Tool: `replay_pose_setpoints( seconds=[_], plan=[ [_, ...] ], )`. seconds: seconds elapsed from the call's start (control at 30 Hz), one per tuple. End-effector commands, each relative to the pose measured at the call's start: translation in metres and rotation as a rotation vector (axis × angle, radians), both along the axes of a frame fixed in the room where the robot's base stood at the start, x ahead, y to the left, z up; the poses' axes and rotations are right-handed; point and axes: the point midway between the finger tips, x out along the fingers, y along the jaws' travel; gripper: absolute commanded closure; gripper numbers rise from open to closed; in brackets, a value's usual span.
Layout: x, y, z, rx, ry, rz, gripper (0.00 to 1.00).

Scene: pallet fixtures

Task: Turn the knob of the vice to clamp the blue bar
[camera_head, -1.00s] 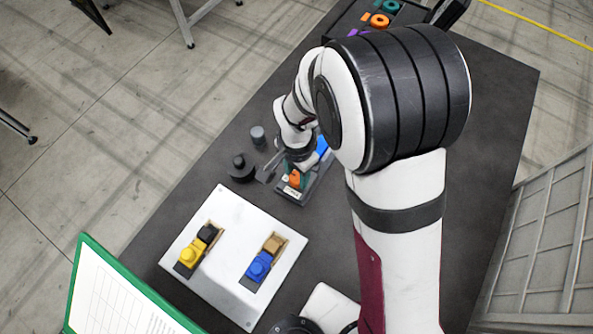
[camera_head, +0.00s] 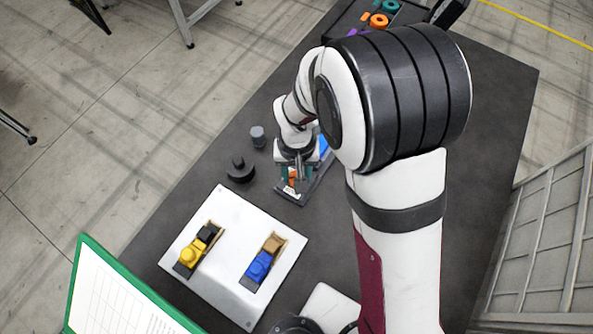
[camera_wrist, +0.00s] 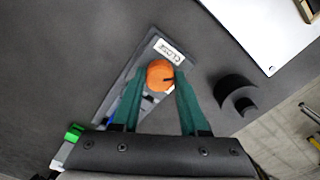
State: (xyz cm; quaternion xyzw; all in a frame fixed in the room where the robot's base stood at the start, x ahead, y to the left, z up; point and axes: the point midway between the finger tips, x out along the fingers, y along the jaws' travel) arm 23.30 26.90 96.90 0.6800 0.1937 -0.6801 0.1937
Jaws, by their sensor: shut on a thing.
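The vice (camera_head: 313,189) stands on the dark table beyond the white plate. Its orange knob (camera_wrist: 160,75) shows in the wrist view beside a white label reading CLOSE (camera_wrist: 167,50). My gripper (camera_wrist: 161,80) is over the vice, its green fingers shut on the knob from both sides. In the head view my gripper (camera_head: 293,177) hides most of the knob. Part of the blue bar (camera_head: 324,146) shows behind my wrist at the far end of the vice; a small bit of blue also shows between the fingers in the wrist view. I cannot tell how tightly the bar sits.
A white plate (camera_head: 219,275) holds yellow-black and blue-tan pieces. A black round part (camera_head: 240,171) and a grey cylinder (camera_head: 258,136) stand left of the vice. A dark tray with coloured rings (camera_head: 379,20) is at the back. A green-framed sheet (camera_head: 110,300) is at the front left.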

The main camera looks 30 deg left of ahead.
Motion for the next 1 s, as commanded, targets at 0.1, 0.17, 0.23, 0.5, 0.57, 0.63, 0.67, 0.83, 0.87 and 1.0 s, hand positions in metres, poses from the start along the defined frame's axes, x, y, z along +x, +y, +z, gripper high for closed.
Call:
replay_pose_setpoints(
  seconds=[0.1,0.17,0.23,0.5,0.57,0.63,0.67,0.83,0.87,1.0],
  plan=[
    [0.0000,0.0000,0.0006,0.000,0.000,0.105,1.00],
    [0.0001,-0.0001,0.0006,0.000,0.000,0.162,1.00],
    [0.0001,-0.0001,0.0006,0.000,0.000,0.229,1.00],
    [0.0003,-0.0003,0.0006,0.000,0.000,0.466,1.00],
    [0.0003,-0.0004,0.0006,0.000,0.000,0.513,1.00],
    [0.0004,-0.0003,0.0006,0.000,0.000,0.561,1.00],
    [0.0005,-0.0004,0.0007,0.000,0.000,0.581,1.00],
    [0.0005,-0.0005,0.0007,0.000,0.000,0.673,1.00],
    [0.0005,-0.0005,0.0007,0.000,0.000,0.685,1.00],
    [0.0006,-0.0006,0.0007,0.000,0.000,0.732,1.00]
  ],
)
